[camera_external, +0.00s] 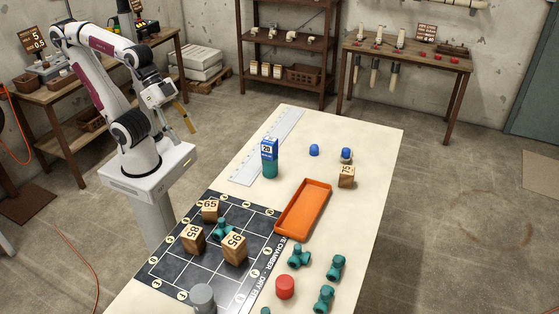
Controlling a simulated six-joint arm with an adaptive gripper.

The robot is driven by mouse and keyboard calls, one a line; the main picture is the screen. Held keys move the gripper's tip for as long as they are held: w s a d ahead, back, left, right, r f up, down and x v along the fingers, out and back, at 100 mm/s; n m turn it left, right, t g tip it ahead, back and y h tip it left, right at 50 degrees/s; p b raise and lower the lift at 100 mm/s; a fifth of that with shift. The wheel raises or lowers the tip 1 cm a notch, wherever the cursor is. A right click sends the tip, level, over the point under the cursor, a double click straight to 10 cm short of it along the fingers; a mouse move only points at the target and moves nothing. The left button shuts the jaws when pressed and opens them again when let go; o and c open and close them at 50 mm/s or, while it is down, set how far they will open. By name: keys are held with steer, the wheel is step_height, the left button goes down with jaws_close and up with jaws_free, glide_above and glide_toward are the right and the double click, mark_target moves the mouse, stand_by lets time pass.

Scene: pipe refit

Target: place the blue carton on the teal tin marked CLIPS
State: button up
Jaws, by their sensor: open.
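The blue carton (269,148), with a white panel reading 20, stands upright on top of a teal tin (270,169). The tin stands on the table beside the long white ruler-like strip. Any CLIPS marking on the tin is too small to read. My gripper (188,117) is raised in the air to the left of the carton and tin, well apart from them. It is open and nothing shows between its fingers.
An orange tray (281,232) lies empty at mid-table. Wooden blocks stand on the dark grid mat (165,268). Green pipe fittings (336,267), a red cylinder (285,287) and a grey cylinder (203,297) are near the front. Blue caps and a block stand at the right.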

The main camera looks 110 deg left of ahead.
steer(key=shift+g+y, duration=0.5)
steer(key=shift+y, duration=0.1)
steer(key=s+a, duration=0.1)
steer(key=s+a+f, duration=0.1)
steer(key=s, duration=0.3)
steer(key=shift+a+f, duration=0.3)
steer(key=shift+a, duration=0.1)
